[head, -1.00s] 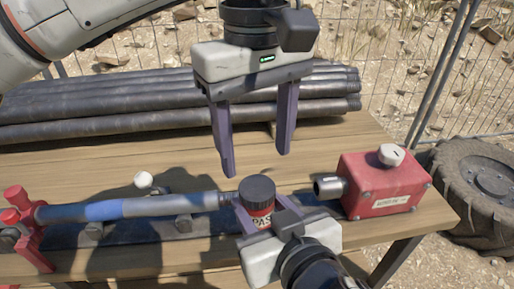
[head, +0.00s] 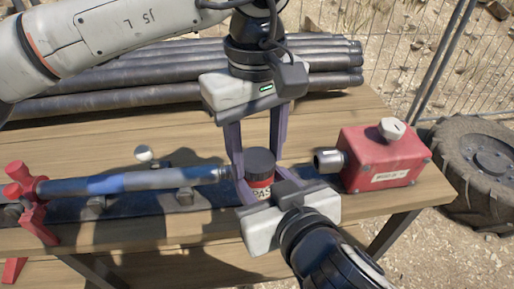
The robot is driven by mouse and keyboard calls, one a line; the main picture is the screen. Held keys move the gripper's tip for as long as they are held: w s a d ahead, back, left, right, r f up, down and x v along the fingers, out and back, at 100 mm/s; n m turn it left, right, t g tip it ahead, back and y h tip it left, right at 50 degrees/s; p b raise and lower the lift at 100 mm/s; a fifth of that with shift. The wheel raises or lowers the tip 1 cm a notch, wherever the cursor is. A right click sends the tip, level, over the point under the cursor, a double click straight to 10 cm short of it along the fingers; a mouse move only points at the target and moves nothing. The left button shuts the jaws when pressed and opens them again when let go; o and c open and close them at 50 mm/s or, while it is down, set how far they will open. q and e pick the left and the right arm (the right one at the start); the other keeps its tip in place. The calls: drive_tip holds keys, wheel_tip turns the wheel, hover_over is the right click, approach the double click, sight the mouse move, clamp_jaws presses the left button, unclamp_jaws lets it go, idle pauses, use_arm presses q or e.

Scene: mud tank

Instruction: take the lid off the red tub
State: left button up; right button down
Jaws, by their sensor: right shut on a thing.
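The red tub (head: 260,188) with a white label stands upright at the bench's front, its dark round lid (head: 261,161) on top. My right gripper (head: 266,187) comes from the front and is shut on the tub's body, below the lid. My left gripper (head: 259,168) points down from above. Its two purple fingers are open, one on each side of the lid; I cannot tell if they touch it. The tub's lower part is partly hidden by my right gripper.
A grey and blue pipe (head: 150,181) in a red vise (head: 31,200) ends close left of the tub. A red box (head: 375,160) with a white knob stands right. Dark pipes (head: 130,97) lie stacked behind. Bare planks (head: 110,140) lie between.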

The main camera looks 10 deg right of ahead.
use_arm(q)
drive_tip(key=c, duration=0.4)
drive_tip(key=o, duration=1.2)
